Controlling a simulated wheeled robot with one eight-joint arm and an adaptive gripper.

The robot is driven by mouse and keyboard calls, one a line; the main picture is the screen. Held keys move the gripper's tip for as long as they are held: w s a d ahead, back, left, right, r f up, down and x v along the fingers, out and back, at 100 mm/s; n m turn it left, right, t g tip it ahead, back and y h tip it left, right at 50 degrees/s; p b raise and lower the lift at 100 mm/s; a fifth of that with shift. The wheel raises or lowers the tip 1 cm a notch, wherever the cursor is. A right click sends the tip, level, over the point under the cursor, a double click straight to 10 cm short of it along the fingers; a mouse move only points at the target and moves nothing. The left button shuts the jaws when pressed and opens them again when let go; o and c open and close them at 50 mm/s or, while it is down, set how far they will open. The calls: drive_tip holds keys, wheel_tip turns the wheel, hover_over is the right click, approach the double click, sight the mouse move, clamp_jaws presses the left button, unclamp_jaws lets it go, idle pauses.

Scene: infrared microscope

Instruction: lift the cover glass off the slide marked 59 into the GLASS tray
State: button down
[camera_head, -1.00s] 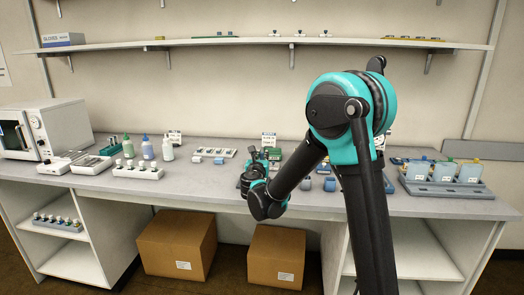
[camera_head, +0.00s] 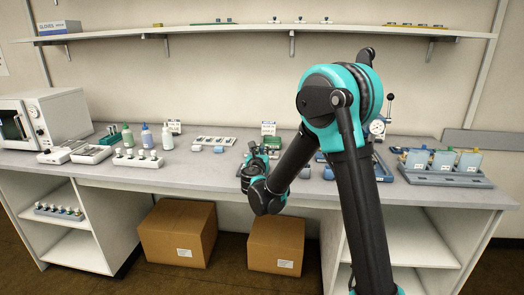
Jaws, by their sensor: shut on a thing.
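My gripper (camera_head: 257,157) is over the middle of the bench, in front of a small sign (camera_head: 268,128). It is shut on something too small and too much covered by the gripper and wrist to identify. A low white tray with small dark pieces (camera_head: 213,141) lies on the bench to its left. Its markings are too small to read. I cannot pick out the slide marked 59, its cover glass or the GLASS tray.
Bottles (camera_head: 147,138) and a white rack (camera_head: 138,160) stand to the left, by a white oven-like instrument (camera_head: 45,118). A dial gauge stand (camera_head: 377,127) and a blue-grey rack (camera_head: 445,178) are at right. A shelf (camera_head: 270,35) runs above. The bench front (camera_head: 205,178) is clear.

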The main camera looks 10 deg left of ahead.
drive_tip(key=shift+f, duration=0.5)
idle(0.6)
drive_tip(key=shift+r, duration=0.1)
idle(0.4)
drive_tip(key=shift+r, duration=3.45)
